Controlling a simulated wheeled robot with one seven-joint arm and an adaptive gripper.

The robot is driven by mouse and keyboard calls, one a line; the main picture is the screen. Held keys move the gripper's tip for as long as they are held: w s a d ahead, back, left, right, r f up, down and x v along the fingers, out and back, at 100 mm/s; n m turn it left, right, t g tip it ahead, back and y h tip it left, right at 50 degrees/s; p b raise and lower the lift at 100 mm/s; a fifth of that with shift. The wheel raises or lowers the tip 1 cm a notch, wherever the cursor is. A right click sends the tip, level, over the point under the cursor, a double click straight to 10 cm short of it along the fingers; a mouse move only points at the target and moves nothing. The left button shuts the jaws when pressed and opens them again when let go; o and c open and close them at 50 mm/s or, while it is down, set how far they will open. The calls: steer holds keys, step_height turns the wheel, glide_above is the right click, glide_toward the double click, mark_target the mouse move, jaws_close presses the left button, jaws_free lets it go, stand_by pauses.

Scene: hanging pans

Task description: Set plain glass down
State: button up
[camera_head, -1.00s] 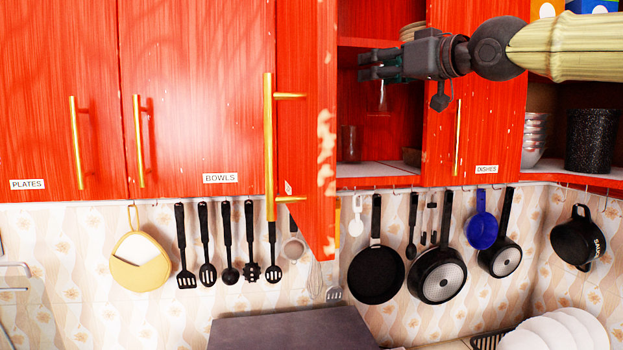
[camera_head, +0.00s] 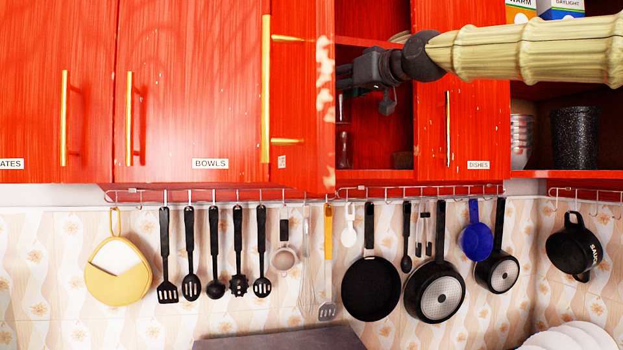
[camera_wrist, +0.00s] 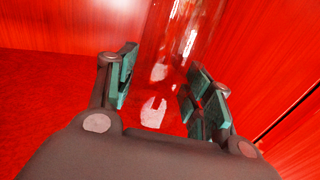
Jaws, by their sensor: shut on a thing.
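The plain glass (camera_wrist: 172,60) is clear and see-through. It stands between the green finger pads of my gripper (camera_wrist: 160,95) in the wrist view, and my gripper is shut on it. In the head view my gripper (camera_head: 343,77) is inside the open red cabinet, its fingertips mostly hidden by the open door. The held glass shows below it as a faint clear shape (camera_head: 343,108). Whether its base touches a shelf cannot be told.
Another clear glass (camera_head: 344,150) stands low in the cabinet, below my gripper. The open cabinet door (camera_head: 300,100) is close on the left. A "DISHES" door (camera_head: 462,90) is on the right. Pans and utensils hang below.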

mark_target(341, 125)
steer(key=shift+a+f+p, duration=0.1)
steer(key=shift+f+p, duration=0.65)
steer(key=shift+f, duration=4.2)
steer(key=shift+f, duration=0.1)
steer(key=o, duration=1.3)
steer(key=shift+c, duration=0.2)
steer(key=b+v, duration=0.3)
steer(key=v, duration=0.9)
